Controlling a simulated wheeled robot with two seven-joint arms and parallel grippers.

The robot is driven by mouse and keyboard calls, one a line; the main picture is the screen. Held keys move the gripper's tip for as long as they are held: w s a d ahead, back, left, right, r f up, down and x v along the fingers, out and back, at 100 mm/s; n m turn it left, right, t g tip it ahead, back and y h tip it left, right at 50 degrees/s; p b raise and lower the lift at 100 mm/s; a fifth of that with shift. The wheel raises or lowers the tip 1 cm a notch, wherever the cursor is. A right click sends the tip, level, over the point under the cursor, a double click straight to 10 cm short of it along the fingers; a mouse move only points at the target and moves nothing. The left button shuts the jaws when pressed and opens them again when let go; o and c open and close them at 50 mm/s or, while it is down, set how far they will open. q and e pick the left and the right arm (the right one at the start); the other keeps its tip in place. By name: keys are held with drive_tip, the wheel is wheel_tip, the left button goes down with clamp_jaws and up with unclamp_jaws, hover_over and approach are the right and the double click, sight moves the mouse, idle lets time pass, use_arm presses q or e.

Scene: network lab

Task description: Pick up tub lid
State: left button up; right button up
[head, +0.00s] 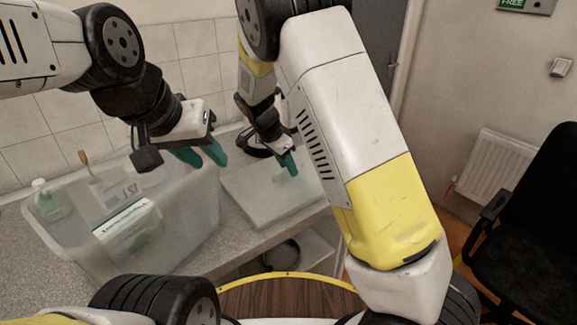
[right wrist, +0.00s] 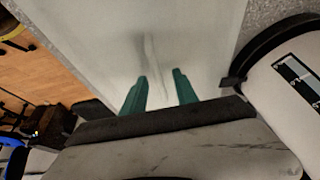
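The tub lid (head: 262,197) is a flat, pale translucent panel lying on the counter to the right of the tub (head: 190,215). It fills much of the right wrist view (right wrist: 95,40). My right gripper (head: 288,163) is over the lid in the head view. In the right wrist view its two green fingers (right wrist: 159,88) stand apart and point at the lid, with nothing clearly held between them. I cannot tell whether they touch it. My left gripper (head: 201,155) is above the right end of the tub, its green fingers apart and empty.
The tub holds a green-and-white box (head: 125,222), a pump bottle (head: 46,198) and a wooden-handled brush (head: 86,162). A dark round object (head: 257,142) stands behind the lid. A shelf with a metal bowl (head: 281,256) is below the counter. A black chair (head: 535,220) stands at right.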

clamp_jaws()
idle(1.4)
